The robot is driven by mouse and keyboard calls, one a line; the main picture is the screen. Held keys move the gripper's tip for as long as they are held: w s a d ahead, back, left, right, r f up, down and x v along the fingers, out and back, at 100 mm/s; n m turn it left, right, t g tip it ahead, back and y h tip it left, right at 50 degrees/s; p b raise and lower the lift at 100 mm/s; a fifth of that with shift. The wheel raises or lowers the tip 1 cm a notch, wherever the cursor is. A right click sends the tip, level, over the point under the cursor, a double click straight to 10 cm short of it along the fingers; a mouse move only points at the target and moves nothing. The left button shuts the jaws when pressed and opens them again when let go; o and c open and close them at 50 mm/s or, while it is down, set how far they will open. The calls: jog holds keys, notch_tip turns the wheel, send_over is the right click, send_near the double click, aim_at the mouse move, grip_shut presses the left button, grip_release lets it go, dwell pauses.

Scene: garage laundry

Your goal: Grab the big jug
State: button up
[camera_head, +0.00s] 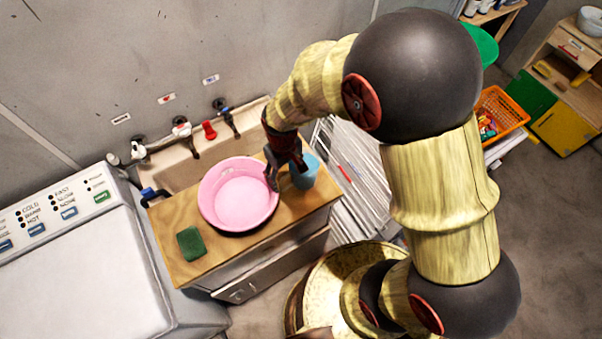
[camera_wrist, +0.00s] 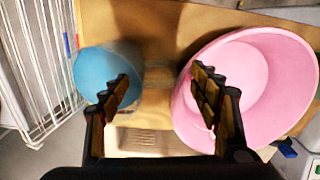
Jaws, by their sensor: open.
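No thing is plainly marked as the big jug. A blue cup-like vessel (camera_head: 305,174) stands on the wooden counter, right of a wide pink tub (camera_head: 240,192). My gripper (camera_head: 285,172) is open above the gap between them. In the wrist view the blue vessel (camera_wrist: 98,72) is at left, partly behind the left finger. The pink tub (camera_wrist: 262,75) is at right, partly behind the right finger. I cannot tell whether a finger touches either vessel.
The wooden counter (camera_head: 188,273) holds a green sponge (camera_head: 191,243) at its front left. A sink (camera_head: 172,172) with taps lies behind. A white washer (camera_head: 85,270) stands at left. A white drying rack (camera_head: 350,180) stands close at right. An orange basket (camera_head: 503,112) is farther right.

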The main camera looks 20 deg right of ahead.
jog(key=shift+c, duration=1.4)
grip_shut()
